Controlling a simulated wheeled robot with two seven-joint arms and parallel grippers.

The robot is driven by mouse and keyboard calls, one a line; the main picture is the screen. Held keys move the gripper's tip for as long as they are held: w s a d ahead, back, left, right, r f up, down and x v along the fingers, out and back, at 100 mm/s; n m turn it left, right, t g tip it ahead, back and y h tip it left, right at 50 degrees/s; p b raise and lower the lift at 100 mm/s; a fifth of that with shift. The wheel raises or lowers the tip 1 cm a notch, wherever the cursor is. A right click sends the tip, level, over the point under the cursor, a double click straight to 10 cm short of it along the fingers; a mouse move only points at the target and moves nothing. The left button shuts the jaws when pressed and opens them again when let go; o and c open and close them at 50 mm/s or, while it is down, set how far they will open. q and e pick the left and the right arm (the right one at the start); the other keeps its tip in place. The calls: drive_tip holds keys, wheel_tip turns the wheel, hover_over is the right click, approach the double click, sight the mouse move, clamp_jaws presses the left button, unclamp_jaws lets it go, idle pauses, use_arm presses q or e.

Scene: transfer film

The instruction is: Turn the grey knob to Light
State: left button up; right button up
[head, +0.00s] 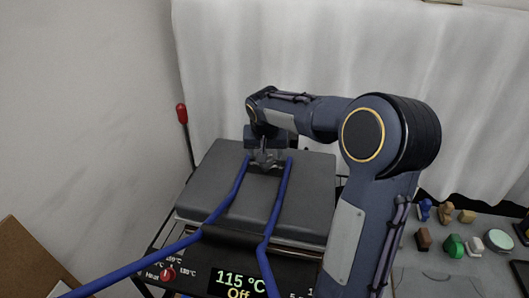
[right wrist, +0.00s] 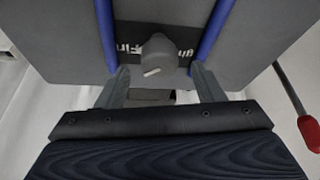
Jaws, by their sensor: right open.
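The grey knob (right wrist: 156,52) sits on a dark label strip (right wrist: 127,34) on top of the grey press, between two blue bars. It carries a short white mark on its lower left side in the right wrist view. Partly covered lettering flanks it; one side seems to read "Firm", and the other is cut off by the knob. My right gripper (right wrist: 160,74) is open, one finger on each side of the knob, with visible gaps. In the head view the right gripper (head: 266,160) is over the press top and largely hides the knob. My left gripper is not in view.
The press (head: 310,185) has blue bars (head: 274,212) running forward. Its front panel has a red heat knob (head: 168,274) and a display (head: 239,284) reading 115 °C, Off. A red-tipped lever (head: 181,113) stands at left. Small coloured objects (head: 454,246) lie on the right table.

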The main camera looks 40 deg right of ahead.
drive_tip(key=shift+x, duration=1.1)
drive_tip(key=shift+c, duration=0.3)
drive_tip(key=c, duration=0.9)
